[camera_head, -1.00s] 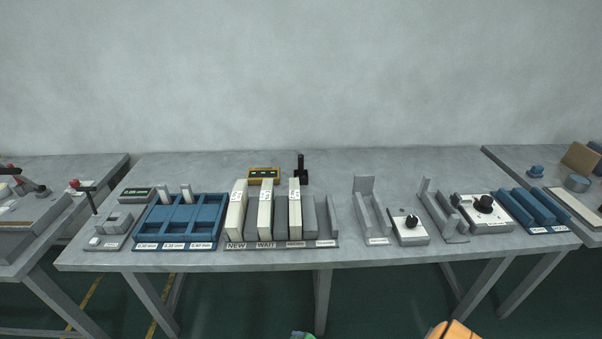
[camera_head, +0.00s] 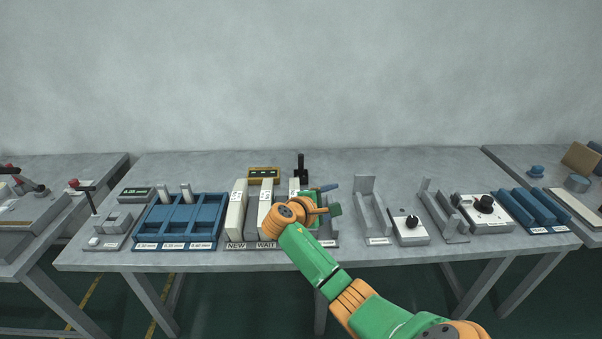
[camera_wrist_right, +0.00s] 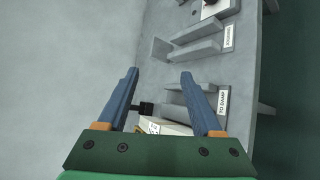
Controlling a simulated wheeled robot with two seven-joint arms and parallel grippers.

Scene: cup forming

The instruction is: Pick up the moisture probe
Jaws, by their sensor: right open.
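The black upright tool (camera_head: 301,167), which looks like the moisture probe, stands at the back of the middle table behind the labelled rack. My right gripper (camera_head: 335,198) is over the rack's right part, in front and to the right of the probe. In the right wrist view my right gripper (camera_wrist_right: 160,73) has its two blue fingers apart and nothing held. A black piece (camera_wrist_right: 145,108), probably the probe's top, shows between the fingers lower down, apart from them. My left gripper is out of view.
A yellow display box (camera_head: 263,174) sits left of the probe. Pale upright slabs (camera_head: 236,208) fill the rack. A blue tray (camera_head: 180,220) lies farther left. A grey cradle (camera_head: 372,212) and a dial box (camera_head: 410,229) stand right. The table's back strip is mostly clear.

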